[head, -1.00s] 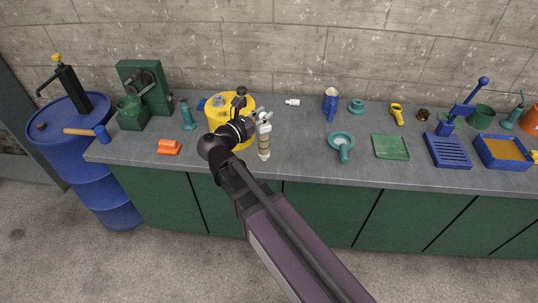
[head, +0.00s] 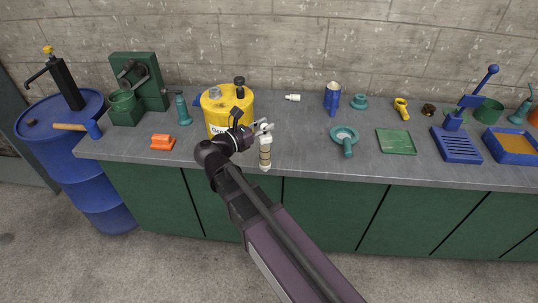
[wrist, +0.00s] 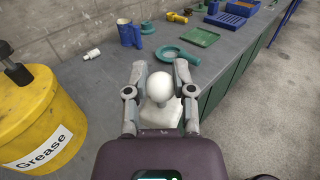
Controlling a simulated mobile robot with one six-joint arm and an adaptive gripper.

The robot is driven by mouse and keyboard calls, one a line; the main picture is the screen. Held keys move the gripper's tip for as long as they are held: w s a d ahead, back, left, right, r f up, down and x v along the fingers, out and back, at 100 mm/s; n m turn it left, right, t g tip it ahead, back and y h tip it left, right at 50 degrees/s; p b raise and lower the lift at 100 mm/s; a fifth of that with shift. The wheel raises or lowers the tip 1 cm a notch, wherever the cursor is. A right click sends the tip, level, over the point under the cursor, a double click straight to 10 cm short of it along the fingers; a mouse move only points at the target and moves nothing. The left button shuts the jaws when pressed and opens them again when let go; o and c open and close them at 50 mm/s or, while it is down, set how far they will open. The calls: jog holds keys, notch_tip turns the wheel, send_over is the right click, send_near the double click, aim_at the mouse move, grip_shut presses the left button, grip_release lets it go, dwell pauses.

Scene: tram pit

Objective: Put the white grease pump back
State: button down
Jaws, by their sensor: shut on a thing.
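The white grease pump (head: 265,155) hangs upright from my gripper (head: 266,128), with a white top and a cream-brown banded tube below. In the wrist view, its round white knob (wrist: 160,86) and white block sit between the two fingers of my gripper (wrist: 160,67), which is shut on it. The lower tube is hidden there. The pump is in front and to the right of the yellow bucket (head: 214,118), near the counter's front edge. I cannot tell its exact height over the counter. The bucket, labelled "Grease", also shows at the left of the wrist view (wrist: 35,115).
A teal round dish (head: 345,136), green tray (head: 396,141), blue mug (head: 332,98) and white bottle (head: 292,98) lie to the right on the grey counter (head: 300,140). An orange block (head: 162,142) and teal bottle (head: 182,109) are left of the bucket. The concrete wall (head: 290,45) is behind.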

dwell(0.4)
jog(key=w+f+b, duration=0.1)
jog(key=w, duration=1.2)
jog(key=shift+w+a+f, duration=0.15)
jog(key=shift+w+f, duration=0.05)
jog(key=shift+w, duration=0.1)
jog(key=shift+w+f+b, duration=0.6)
jog(key=shift+f+b, duration=0.35)
jog(key=shift+b, duration=0.05)
jog(key=shift+w+f+b, duration=0.6)
jog(key=shift+f+b, duration=0.35)
jog(key=shift+b, duration=0.05)
jog(key=shift+f, duration=0.1)
jog(key=shift+c, duration=2.3)
grip_release()
